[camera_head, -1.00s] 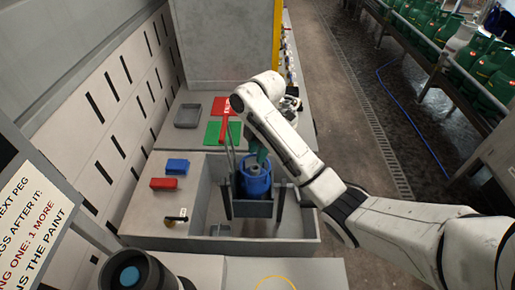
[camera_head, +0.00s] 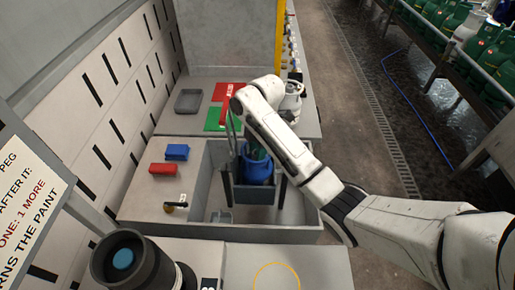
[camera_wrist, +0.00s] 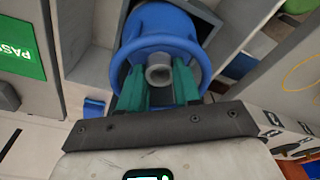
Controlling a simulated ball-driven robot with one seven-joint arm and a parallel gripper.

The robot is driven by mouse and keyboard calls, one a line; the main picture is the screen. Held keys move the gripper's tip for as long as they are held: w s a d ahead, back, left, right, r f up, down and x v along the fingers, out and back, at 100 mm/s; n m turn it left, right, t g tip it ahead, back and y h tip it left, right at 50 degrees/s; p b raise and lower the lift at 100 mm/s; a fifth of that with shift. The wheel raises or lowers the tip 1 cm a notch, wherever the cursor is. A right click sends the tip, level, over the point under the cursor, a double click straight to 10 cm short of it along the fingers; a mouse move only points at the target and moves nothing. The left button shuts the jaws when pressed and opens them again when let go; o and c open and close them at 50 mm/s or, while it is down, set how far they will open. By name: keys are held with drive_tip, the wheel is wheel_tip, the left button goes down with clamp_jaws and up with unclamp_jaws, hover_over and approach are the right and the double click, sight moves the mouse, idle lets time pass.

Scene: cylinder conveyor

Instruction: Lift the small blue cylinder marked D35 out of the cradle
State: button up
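The small blue cylinder (camera_head: 257,172) stands upright in a dark grey cradle (camera_head: 254,194) inside the open grey bin. Its D35 mark cannot be read. My gripper (camera_head: 252,143) points down from above, its teal fingers at the cylinder's top. In the wrist view, the blue cylinder (camera_wrist: 160,25) has a round collar and a grey valve stub (camera_wrist: 158,68) at its centre. The fingers of my gripper (camera_wrist: 160,80) reach inside the collar, one on each side of the stub. Whether they press on the stub cannot be told. The cylinder's lower part is hidden.
A blue block (camera_head: 176,152), a red block (camera_head: 164,168) and a grey tray (camera_head: 188,101) lie left and behind. Red (camera_head: 232,98) and green (camera_head: 215,120) pads lie behind the cradle.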

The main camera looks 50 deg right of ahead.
clamp_jaws()
idle(0.8)
